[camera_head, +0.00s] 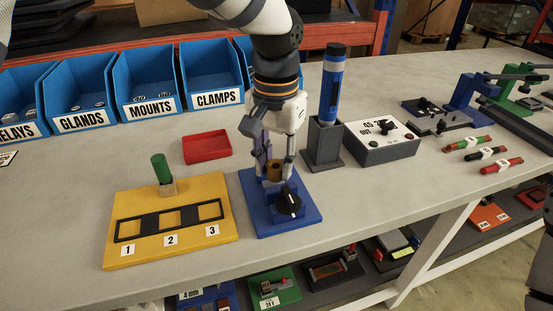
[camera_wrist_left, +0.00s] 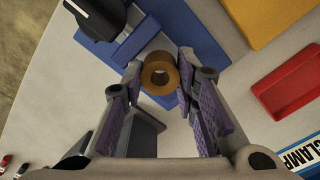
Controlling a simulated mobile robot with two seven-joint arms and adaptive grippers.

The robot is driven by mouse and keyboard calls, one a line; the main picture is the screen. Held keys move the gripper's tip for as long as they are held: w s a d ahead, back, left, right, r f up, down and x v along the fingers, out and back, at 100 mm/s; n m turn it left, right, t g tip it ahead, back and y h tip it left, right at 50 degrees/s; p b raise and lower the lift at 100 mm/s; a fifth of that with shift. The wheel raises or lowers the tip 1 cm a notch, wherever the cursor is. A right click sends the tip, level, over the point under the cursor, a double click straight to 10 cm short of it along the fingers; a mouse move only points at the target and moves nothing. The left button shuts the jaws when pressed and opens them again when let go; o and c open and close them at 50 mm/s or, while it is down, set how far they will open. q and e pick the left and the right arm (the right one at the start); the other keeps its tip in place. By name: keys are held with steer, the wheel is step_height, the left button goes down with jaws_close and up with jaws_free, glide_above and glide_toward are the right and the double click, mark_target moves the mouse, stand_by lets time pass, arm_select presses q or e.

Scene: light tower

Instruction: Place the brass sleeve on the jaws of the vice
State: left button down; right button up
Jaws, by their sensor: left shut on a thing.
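The brass sleeve (camera_head: 275,168) is a short ring held between the fingertips of my left gripper (camera_head: 273,158). In the left wrist view the sleeve (camera_wrist_left: 160,71) shows its open bore, with a finger of the left gripper (camera_wrist_left: 162,72) on each side. The blue vice (camera_head: 308,213), with a black knob on its front, is directly below the gripper. The vice (camera_wrist_left: 190,30) also shows behind the sleeve in the left wrist view. The fingers and sleeve hide much of the jaws. I cannot tell whether the sleeve touches them.
A yellow board (camera_head: 222,245) with a green peg stands left of the vice, and a red tray (camera_head: 207,146) behind it. A grey holder (camera_head: 323,147) with a blue tool is close on the right, beside a grey switch box (camera_head: 385,151). Blue bins (camera_head: 150,85) line the back.

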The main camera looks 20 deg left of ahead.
arm_select(q)
steer(key=shift+s+f, duration=0.15)
steer(key=shift+f, duration=0.5)
steer(key=c, duration=1.3)
jaws_free()
steer(key=shift+f, duration=0.2)
step_height(320, 180, up, 14)
steer(key=shift+f, duration=0.1)
